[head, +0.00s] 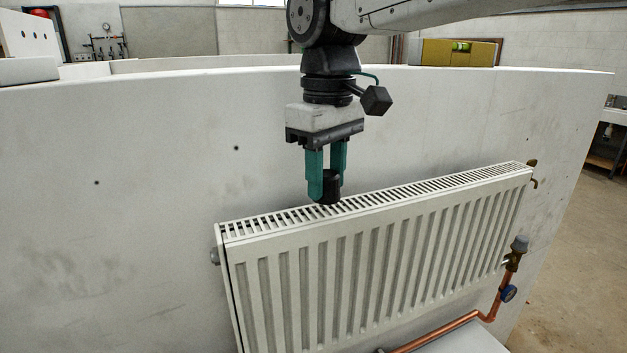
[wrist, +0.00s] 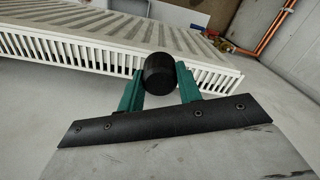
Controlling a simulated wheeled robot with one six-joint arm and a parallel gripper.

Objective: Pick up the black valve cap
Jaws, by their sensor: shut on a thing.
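The black valve cap (head: 330,187) is a short dark cylinder between the green fingers of my gripper (head: 326,182). My gripper is shut on it, with one finger on each side. In the head view the cap shows in front of the top grille of the white radiator (head: 375,265), near its left half; whether it touches the grille I cannot tell. In the wrist view the cap (wrist: 159,74) sits at the tips of the two green fingers (wrist: 160,85), with the radiator's slotted top (wrist: 75,48) behind it.
The radiator hangs on a pale wall (head: 120,190). At its right end are a grey-topped valve (head: 518,246), a blue-faced fitting (head: 508,293) and a copper pipe (head: 440,333). A grey knob (head: 214,256) sticks out at its left end. The wall face to the left is bare.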

